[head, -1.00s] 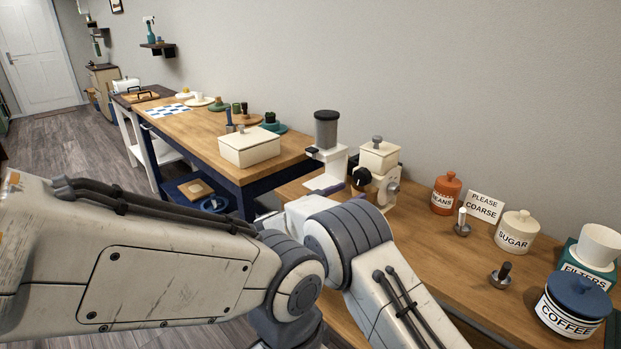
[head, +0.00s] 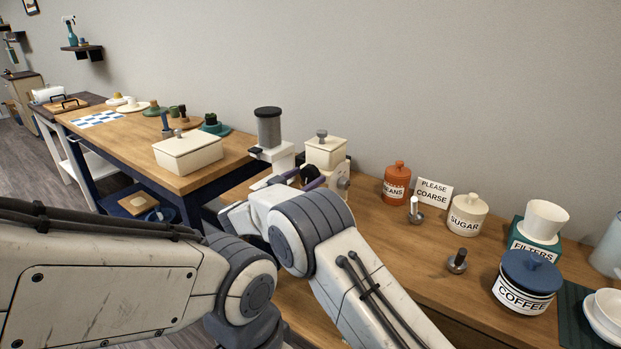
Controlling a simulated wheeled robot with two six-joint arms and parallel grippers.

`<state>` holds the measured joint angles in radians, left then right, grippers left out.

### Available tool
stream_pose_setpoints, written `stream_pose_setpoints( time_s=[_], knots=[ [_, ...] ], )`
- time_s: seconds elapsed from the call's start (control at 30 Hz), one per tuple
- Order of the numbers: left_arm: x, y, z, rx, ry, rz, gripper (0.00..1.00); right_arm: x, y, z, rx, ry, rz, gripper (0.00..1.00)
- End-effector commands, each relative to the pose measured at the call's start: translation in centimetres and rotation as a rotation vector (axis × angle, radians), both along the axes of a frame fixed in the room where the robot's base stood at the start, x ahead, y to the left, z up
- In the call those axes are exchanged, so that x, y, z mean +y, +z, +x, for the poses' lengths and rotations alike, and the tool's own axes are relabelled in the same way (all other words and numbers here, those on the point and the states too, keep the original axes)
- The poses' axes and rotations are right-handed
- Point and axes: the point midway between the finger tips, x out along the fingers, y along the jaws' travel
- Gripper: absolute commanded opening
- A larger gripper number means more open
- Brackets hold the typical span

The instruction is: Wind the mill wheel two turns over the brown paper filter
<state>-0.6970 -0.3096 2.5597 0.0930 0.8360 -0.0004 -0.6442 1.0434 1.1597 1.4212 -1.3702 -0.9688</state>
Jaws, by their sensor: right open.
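The mill (head: 325,153) is a cream box with a grey knob on top, standing at the left end of the wooden counter. A round metal part (head: 343,184), possibly its wheel, shows on its right side. My right gripper (head: 301,176) is open in front of the mill and covers its lower front. The dark finger pads are close to it, but I cannot tell whether they touch. A white cone (head: 545,219) stands on the green FILTERS box (head: 534,249). I cannot make out a brown paper filter. My left gripper is out of view.
To the right are the BEANS jar (head: 396,186), a COARSE sign (head: 433,193), the SUGAR jar (head: 467,216), two metal tampers (head: 415,211) and the COFFEE jar (head: 526,280). The counter between mill and jars is clear.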

Motion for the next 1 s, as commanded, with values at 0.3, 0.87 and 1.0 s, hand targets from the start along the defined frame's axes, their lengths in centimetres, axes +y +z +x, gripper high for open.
stream_pose_setpoints(
  time_s=[0.3, 0.87, 1.0],
  knots=[
    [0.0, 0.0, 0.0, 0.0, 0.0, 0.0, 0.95, 0.1, 0.0, 0.0, 0.001, 0.002, -0.001, 0.41],
    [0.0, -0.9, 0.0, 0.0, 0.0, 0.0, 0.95, 0.1, -0.2, -0.1, -0.07, 0.0, 0.097, 0.09],
    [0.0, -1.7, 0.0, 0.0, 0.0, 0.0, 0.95, 0.1, -0.2, -0.1, -0.134, -0.001, 0.184, 0.09]
  ],
)
